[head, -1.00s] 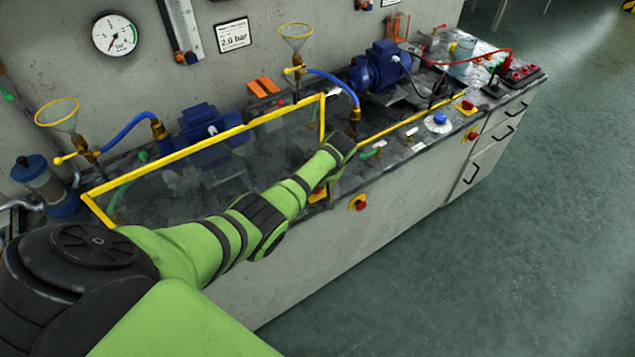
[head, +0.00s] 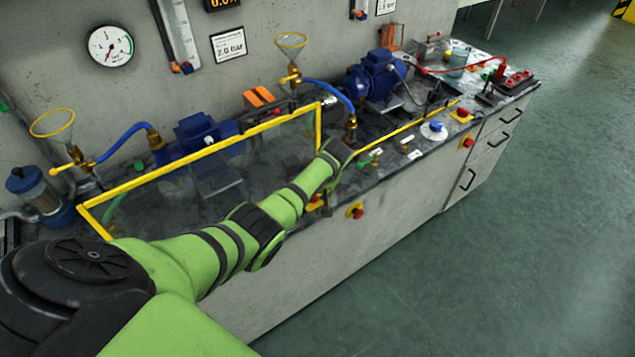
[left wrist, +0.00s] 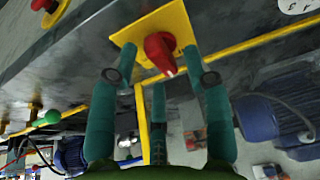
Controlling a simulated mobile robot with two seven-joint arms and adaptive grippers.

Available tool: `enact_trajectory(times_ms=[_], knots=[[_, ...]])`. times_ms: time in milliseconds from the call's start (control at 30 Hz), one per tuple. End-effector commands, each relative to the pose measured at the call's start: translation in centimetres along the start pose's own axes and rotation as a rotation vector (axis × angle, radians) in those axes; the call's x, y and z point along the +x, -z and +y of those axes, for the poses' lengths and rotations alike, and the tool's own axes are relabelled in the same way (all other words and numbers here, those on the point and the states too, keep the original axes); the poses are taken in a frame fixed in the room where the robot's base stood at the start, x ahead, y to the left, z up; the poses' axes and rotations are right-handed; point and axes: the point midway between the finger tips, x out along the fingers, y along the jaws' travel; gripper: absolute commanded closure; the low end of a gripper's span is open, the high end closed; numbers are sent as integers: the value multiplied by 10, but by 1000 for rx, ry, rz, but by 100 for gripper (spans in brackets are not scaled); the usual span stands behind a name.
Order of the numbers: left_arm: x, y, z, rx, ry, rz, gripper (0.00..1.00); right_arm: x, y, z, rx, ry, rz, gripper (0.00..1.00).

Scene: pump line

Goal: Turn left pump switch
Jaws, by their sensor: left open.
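The left pump switch is a red knob (left wrist: 160,52) on a yellow plate (left wrist: 140,28); both show at the top middle of the left wrist view. My left gripper (left wrist: 159,62) has teal fingers. They are open and spread to either side of the red knob, with the tips close to the plate. I cannot tell whether they touch the knob. In the head view my green arm mostly hides the switch; only a bit of its yellow plate (head: 314,204) shows at the bench's front edge. The left gripper is largely hidden there by my arm.
A yellow-framed clear guard (head: 200,147) stands just behind my arm. A red knob on a yellow base (head: 355,210) sits on the bench's front face below. Another red and yellow switch (head: 463,114) is further right. The floor in front (head: 480,260) is clear.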

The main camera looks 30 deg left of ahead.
Motion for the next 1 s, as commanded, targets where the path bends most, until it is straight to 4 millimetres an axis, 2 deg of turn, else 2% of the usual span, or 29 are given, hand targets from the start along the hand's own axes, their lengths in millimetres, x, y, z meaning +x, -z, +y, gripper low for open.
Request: enact_trajectory(times_ms=[167,600,800,1000], knots=[[-19,0,1,0,-5,1,51,0,0,-2,1,2,1,60],[-101,1,0,-2,-4,2,51,0,1,-2,2,3,1,60],[-116,1,0,-2,-3,2,51,0,1,-3,2,3,1,60],[-117,2,0,-2,-2,2,51,0,1,-3,2,3,1,60]])
